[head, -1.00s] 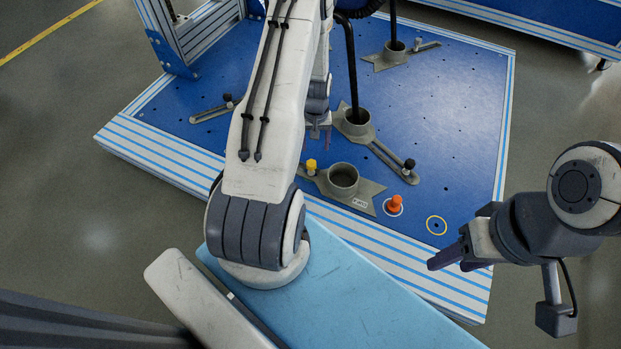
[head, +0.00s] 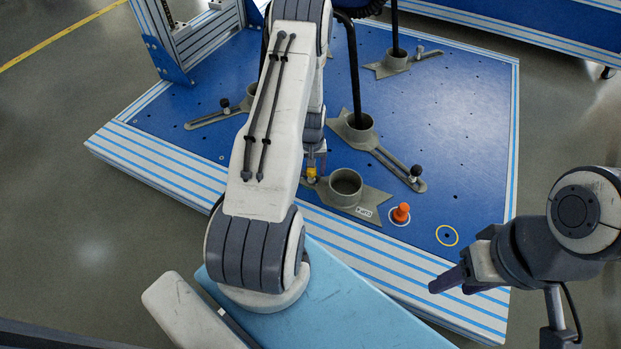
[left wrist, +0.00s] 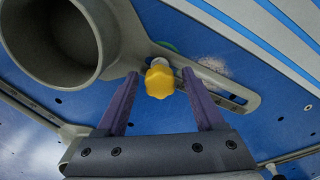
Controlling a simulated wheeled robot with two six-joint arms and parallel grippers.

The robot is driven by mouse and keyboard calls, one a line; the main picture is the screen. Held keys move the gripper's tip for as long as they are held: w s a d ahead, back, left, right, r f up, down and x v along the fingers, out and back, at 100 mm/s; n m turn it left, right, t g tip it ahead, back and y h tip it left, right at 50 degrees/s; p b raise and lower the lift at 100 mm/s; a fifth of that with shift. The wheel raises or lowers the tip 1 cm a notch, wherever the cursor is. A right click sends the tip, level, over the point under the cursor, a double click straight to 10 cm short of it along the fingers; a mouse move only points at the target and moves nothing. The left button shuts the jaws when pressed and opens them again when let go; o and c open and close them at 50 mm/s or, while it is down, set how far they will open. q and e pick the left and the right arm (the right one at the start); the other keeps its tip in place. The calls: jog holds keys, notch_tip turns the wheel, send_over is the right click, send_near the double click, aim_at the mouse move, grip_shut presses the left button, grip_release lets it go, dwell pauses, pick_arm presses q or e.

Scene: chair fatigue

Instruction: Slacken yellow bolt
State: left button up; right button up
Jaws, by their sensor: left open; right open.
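The yellow bolt (left wrist: 160,80) has a lobed knob and sits at the slotted arm of a grey clamp bracket (left wrist: 220,84) on the blue platform. In the head view the yellow bolt (head: 311,174) is partly hidden by my left gripper (head: 316,160), which is just above it. In the left wrist view my left gripper (left wrist: 162,105) is open, with the bolt between and just beyond its purple fingertips. No finger clearly touches it. My right gripper (head: 452,284) is at the right, away from the bolt, above the platform's front edge; it is open.
A round grey cup (head: 346,183) is part of the same bracket, close beside the bolt. An orange knob (head: 401,213) and a yellow ring (head: 447,236) lie to the right. Black-knobbed brackets (head: 416,172) and black posts (head: 354,80) stand behind.

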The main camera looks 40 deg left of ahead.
pick_arm(q)
jog(key=shift+f, duration=0.15)
jog(key=m+p, duration=0.1)
jog(key=m, duration=0.1)
jog(key=shift+m, duration=1.1)
jog(key=shift+p, duration=0.3)
jog(key=shift+m+p, duration=0.45)
jog(key=shift+m, duration=1.55)
jog(key=shift+c, duration=0.3)
